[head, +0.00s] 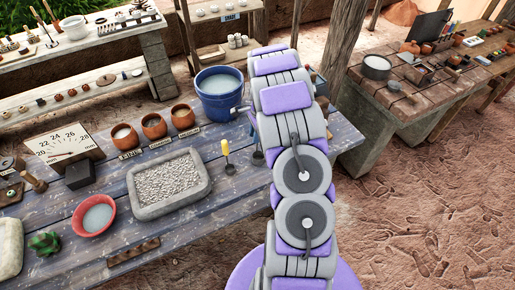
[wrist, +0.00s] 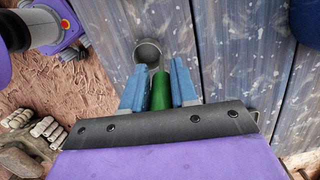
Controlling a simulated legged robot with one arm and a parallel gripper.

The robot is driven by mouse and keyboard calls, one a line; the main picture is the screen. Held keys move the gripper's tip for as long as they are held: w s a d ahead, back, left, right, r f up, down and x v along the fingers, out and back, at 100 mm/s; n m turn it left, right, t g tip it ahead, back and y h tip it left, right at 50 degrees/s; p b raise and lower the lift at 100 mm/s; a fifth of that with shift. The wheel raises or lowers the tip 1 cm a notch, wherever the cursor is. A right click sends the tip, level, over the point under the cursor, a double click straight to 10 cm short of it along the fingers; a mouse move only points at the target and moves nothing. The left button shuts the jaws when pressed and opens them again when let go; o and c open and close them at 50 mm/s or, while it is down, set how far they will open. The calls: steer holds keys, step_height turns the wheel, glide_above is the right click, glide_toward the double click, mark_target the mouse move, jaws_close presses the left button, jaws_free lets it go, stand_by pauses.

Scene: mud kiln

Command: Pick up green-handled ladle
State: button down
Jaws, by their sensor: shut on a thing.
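The green-handled ladle (wrist: 161,92) shows in the wrist view, its green handle between the two blue fingers of my gripper (wrist: 159,68). My gripper is shut on the handle. The ladle's round grey cup is just beyond the fingertips, over the blue-grey plank table (wrist: 235,70). I cannot tell whether the cup touches the planks. In the head view my arm hides most of the gripper, and a small dark cup (head: 258,158) shows just left of the arm. The rest of the handle is hidden by the gripper.
A gravel-filled stone tray (head: 140,208), a red bowl (head: 110,202) and several clay pots (head: 154,126) are further left. Muddy ground (head: 415,210) lies open at right.

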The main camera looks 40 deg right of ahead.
steer(key=shift+d+r, duration=0.15)
steer(key=shift+r, duration=0.45)
steer(key=shift+s+d+r+p, duration=0.15)
steer(key=shift+r+p, duration=0.15)
steer(key=shift+r, duration=0.35)
steer(key=shift+s+d+r+p, duration=0.1)
steer(key=shift+r+p, duration=0.15)
steer(key=shift+r, duration=0.35)
steer(key=s+d+p, duration=0.1)
steer(key=s+d, duration=0.1)
steer(key=s, duration=0.5)
steer(key=s+d+r, duration=0.1)
steer(key=s, duration=0.7)
steer(key=shift+d+r+p, duration=0.15)
steer(key=shift+d+p, duration=0.2)
steer(key=c, duration=1.5)
jaws_free()
steer(key=c, duration=0.3)
